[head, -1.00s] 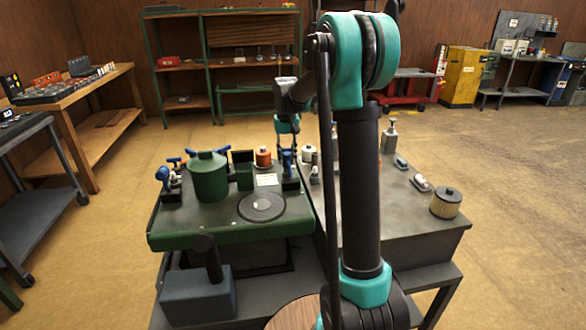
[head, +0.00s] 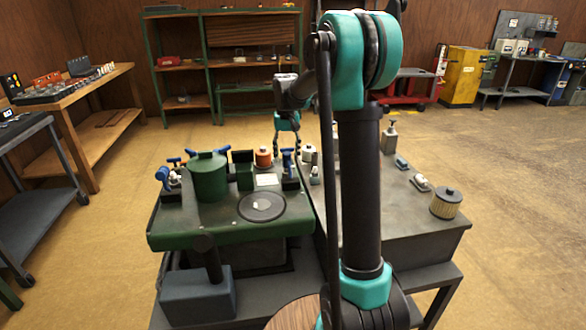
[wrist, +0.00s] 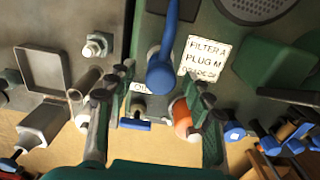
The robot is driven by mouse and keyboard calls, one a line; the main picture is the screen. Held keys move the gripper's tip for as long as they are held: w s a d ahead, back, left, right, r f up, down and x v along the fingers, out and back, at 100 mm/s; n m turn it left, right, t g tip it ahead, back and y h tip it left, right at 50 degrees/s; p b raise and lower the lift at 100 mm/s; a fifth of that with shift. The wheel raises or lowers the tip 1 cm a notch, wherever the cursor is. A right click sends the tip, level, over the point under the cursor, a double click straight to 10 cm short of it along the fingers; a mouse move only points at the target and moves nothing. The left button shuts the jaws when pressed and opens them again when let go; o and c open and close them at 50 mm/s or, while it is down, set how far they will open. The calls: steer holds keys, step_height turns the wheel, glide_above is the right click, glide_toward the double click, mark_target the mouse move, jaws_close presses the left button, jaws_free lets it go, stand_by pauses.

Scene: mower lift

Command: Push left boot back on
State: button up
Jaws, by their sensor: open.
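A blue boot (wrist: 161,72) with a blue lead running off the top edge shows in the wrist view, at the edge of the green deck. In the head view a blue upright piece (head: 287,160) beside the white label is likely the same boot. My gripper (head: 287,148) is above it, fingers apart and empty. In the wrist view the boot shows between the two fingertips, with visible gaps on both sides. Whether the boot is seated cannot be told. Another blue piece (head: 162,174) stands at the deck's left end. Which one is the left boot is unclear.
An orange filter (wrist: 182,118) and a blue T-handle (wrist: 135,124) lie close to my fingers. A white label (wrist: 204,58), a green canister (head: 208,178) and a round dark disc (head: 262,206) are on the deck. A tan filter (head: 446,203) stands on the grey bench at right.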

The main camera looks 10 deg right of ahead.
steer(key=shift+r, duration=2.95)
steer(key=shift+s, duration=0.1)
